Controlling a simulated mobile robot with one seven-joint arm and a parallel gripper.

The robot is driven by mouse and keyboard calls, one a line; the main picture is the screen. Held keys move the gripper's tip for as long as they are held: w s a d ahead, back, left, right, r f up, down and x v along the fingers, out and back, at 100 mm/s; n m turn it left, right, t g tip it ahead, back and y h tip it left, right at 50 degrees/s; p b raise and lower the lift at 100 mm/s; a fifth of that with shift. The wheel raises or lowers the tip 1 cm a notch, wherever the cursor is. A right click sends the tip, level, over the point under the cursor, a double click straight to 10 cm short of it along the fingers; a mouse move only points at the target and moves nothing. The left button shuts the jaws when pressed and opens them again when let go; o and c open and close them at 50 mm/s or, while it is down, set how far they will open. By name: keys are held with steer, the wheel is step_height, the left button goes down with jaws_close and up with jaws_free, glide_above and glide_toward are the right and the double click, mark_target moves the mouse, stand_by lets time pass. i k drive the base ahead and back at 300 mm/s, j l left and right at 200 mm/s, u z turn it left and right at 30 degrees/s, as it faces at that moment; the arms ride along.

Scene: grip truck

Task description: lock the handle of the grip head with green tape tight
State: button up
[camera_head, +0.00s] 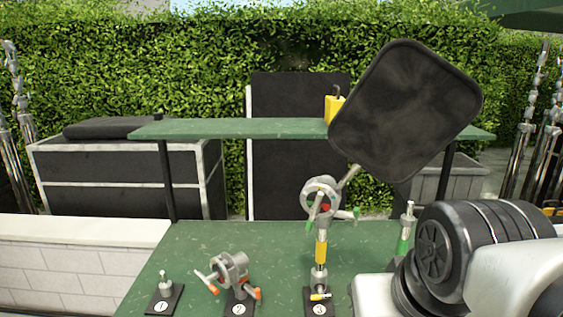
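The grip head with green tape (318,198) is a grey round clamp on top of the post marked 3. A handle with a green end (355,214) points right from it, and another green-marked handle (312,214) hangs across its front. A thin metal rod (348,178) runs from the head up to a large dark flag panel (405,110), tilted above the table. Whether the handle is tight cannot be told. My arm shows at the lower right, right of the head; my gripper is not visible.
A grip head with orange tape (231,270) sits on base 2, and a small pin on base 1 (164,294). A green-banded pin (405,230) stands right of post 3. A green shelf (240,128) with a yellow object (334,109) spans behind. The green table's (225,240) back left is clear.

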mark_target(316, 206)
steer(key=j+z, duration=0.2)
steer(key=j, duration=0.2)
steer(key=k+j+z, duration=0.2)
steer(key=j, duration=0.2)
steer(key=j+z, duration=0.2)
steer(key=j, duration=0.25)
